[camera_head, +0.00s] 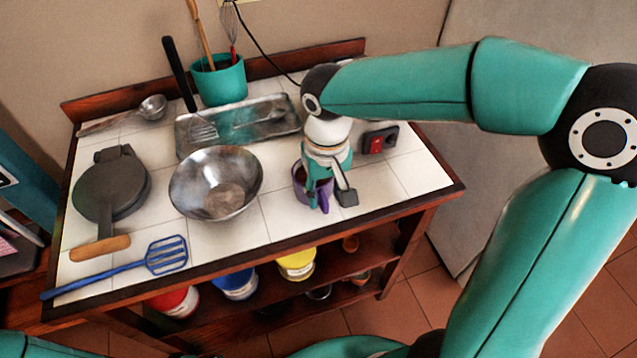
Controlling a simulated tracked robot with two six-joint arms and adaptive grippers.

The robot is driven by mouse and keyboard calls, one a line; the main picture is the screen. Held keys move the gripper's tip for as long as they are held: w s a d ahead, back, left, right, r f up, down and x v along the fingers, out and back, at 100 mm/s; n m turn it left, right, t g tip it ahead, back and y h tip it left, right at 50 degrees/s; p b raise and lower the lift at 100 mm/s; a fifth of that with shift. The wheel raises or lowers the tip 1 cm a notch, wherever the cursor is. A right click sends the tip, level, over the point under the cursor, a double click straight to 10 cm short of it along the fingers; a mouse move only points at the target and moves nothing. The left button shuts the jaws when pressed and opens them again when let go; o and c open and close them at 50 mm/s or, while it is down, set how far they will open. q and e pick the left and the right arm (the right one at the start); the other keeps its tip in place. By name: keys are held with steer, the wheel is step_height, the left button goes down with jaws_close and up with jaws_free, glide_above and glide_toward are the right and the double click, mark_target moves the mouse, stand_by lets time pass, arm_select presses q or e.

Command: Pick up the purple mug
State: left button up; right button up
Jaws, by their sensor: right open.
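The purple mug (301,186) stands upright on the white tiled top of the wooden counter, right of the metal bowl. Its handle (324,196) faces the front right. My right gripper (330,203) reaches down over the mug from above, open, with its fingers at the mug's right side near the handle. The gripper covers part of the mug's rim and right side, and I cannot tell whether the fingers touch it. The fingers of my left gripper do not show.
A metal bowl (216,184) sits close left of the mug. A metal tray (240,122) and a teal utensil pot (219,80) stand behind. A black-and-red item (379,141) lies right of the gripper. A blue spatula (120,268) and a dark waffle iron (111,187) are at the left.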

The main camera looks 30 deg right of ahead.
steer(key=shift+f, duration=1.5)
jaws_close()
